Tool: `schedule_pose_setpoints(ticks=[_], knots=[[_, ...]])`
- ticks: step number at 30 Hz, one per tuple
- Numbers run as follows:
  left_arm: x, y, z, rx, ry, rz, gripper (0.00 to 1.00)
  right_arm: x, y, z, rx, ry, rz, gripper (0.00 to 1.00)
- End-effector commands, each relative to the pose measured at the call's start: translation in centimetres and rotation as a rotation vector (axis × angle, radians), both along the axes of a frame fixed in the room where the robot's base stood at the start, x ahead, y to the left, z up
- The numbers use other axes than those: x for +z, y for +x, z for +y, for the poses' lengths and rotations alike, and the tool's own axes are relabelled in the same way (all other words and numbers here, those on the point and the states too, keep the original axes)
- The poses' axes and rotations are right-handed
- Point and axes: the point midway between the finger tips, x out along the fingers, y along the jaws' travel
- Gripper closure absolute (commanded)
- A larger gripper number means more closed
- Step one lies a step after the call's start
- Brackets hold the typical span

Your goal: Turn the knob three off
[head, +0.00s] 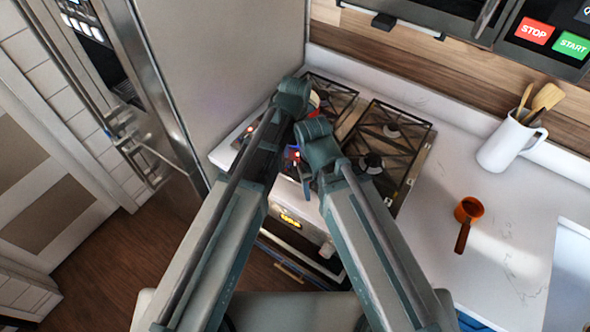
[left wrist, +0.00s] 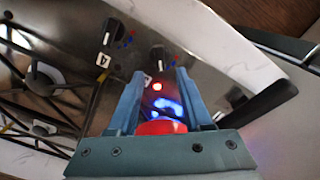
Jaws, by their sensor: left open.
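The stove's front panel carries a row of knobs with number labels in the left wrist view. The knob by the label that looks like 3 (left wrist: 160,58) is dark and round, with a small lit red light near it. My left gripper (left wrist: 160,73) is open, its two fingers pointing at this knob. The knob sits around or just past the fingertips; I cannot tell whether they touch it. A red round thing shows low between the fingers. In the head view my left gripper (head: 292,160) is at the stove front, partly hidden by my arms. My right gripper's fingers are not visible.
Another knob (left wrist: 115,32), by a label 4, is close beside. The stove top (head: 385,140) has black grates. A tall steel fridge-like panel is at left.

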Motion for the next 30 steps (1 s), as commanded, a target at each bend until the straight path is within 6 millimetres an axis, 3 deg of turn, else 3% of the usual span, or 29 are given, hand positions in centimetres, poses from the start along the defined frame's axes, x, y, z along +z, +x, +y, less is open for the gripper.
schedule_pose_setpoints(ticks=[1, 12, 25, 30], knots=[[-1.5, 0.0, 0.0, 0.000, 0.000, 0.000, 0.50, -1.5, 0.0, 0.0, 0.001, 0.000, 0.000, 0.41], [-6.3, 0.0, 0.0, 0.000, 0.000, 0.000, 0.50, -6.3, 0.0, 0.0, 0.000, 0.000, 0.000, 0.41], [-6.9, 0.0, 0.0, 0.000, 0.000, 0.000, 0.50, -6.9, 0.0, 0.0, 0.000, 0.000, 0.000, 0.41], [-6.9, 0.0, 0.0, 0.000, 0.000, 0.000, 0.79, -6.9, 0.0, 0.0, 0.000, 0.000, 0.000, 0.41]])
